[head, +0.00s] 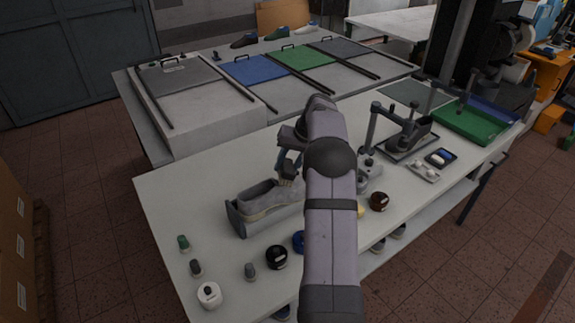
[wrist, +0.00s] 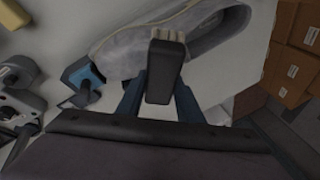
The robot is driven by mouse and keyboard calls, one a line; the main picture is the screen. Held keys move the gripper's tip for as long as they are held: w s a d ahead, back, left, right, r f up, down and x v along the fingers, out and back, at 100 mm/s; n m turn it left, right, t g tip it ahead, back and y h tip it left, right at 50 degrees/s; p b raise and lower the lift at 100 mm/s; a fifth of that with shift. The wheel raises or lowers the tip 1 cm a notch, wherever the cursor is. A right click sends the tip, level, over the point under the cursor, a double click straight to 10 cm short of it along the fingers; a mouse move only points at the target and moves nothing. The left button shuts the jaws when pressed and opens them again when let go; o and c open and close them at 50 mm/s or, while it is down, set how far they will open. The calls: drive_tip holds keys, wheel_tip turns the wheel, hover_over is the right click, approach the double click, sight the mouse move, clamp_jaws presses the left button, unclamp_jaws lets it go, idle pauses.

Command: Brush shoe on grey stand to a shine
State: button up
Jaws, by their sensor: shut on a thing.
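The grey shoe (head: 256,200) sits in the grey stand (head: 237,221) at the left part of the near table. It also shows across the top of the wrist view (wrist: 118,50). My gripper (head: 289,172) is just above the shoe's right end, partly hidden by my arm. In the wrist view my gripper (wrist: 160,88) is shut on a dark-handled brush (wrist: 163,84). Its pale bristles (wrist: 167,38) lie over the shoe's side near the opening. I cannot tell whether they touch it.
Several round jars, including a white one (head: 209,295) and a black one (head: 276,257), stand on the near table (head: 170,205) in front of the stand. A green tray (head: 465,124) lies beyond.

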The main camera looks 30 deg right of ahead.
drive_tip(key=shift+a+f+b, duration=0.3)
drive_tip(key=shift+f+b, duration=0.3)
drive_tip(key=shift+f, duration=0.1)
drive_tip(key=shift+d, duration=0.15)
idle(0.3)
drive_tip(key=shift+d+f+p, duration=0.3)
drive_tip(key=shift+d+p, duration=0.3)
drive_tip(key=shift+d, duration=0.05)
drive_tip(key=shift+d, duration=0.1)
drive_tip(key=shift+d+f+p, duration=0.35)
drive_tip(key=shift+d+p, duration=0.15)
drive_tip(key=shift+d, duration=0.15)
drive_tip(key=shift+d+f+p, duration=0.3)
drive_tip(key=shift+d+p, duration=0.2)
drive_tip(key=shift+d, duration=0.1)
drive_tip(key=shift+d+f+p, duration=0.25)
drive_tip(key=shift+d+p, duration=0.35)
drive_tip(key=shift+d, duration=0.15)
